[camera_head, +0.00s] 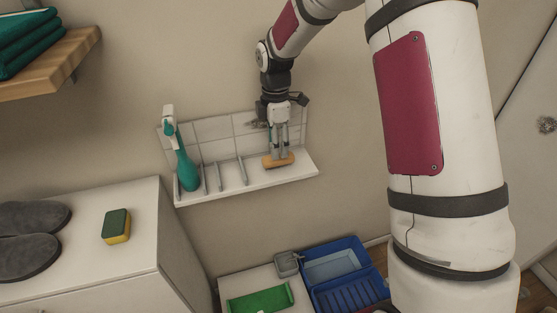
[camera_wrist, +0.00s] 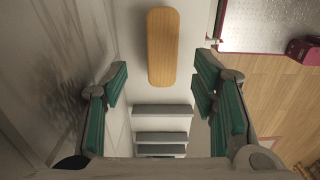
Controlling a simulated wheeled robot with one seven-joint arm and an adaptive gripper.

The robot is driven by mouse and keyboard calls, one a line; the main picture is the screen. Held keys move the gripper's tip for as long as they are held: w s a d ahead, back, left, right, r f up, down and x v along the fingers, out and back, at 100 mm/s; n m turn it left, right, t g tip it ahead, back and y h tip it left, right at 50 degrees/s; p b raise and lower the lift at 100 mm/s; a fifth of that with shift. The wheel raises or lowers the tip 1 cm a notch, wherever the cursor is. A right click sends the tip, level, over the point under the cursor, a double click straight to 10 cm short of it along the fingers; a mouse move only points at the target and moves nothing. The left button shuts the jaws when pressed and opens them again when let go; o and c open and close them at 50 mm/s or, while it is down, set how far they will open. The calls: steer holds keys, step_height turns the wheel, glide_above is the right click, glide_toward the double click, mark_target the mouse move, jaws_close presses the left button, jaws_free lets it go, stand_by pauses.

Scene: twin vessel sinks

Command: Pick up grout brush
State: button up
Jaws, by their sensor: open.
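The grout brush, with an oblong wooden back (camera_head: 280,161), lies at the right end of a white wall shelf. In the wrist view the brush (camera_wrist: 163,47) shows as a light wooden bar, lengthwise up the picture, above the line of the fingertips. My gripper (camera_head: 279,150) points down over the brush, close to it. In the wrist view my gripper (camera_wrist: 161,88) is open, with green pads on both sides and nothing between them. The brush's underside and bristles are hidden, and I cannot tell the exact gap to it.
The white shelf (camera_head: 255,183) has several upright dividers (camera_head: 223,175) left of the brush and a tiled back against the wall. A teal spray bottle (camera_head: 186,165) stands at its left end. A white cabinet holds a sponge (camera_head: 117,226) and grey slippers (camera_head: 30,240). A blue crate (camera_head: 345,275) is below.

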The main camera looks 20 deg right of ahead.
mark_target(278, 162)
steer(key=f, duration=0.1)
steer(key=f+p, duration=0.1)
steer(key=f, duration=0.2)
steer(key=shift+s+d+f, duration=0.25)
steer(key=shift+f, duration=0.05)
steer(key=shift+w+f, duration=0.1)
steer(key=shift+f, duration=0.35)
steer(key=c, duration=1.3)
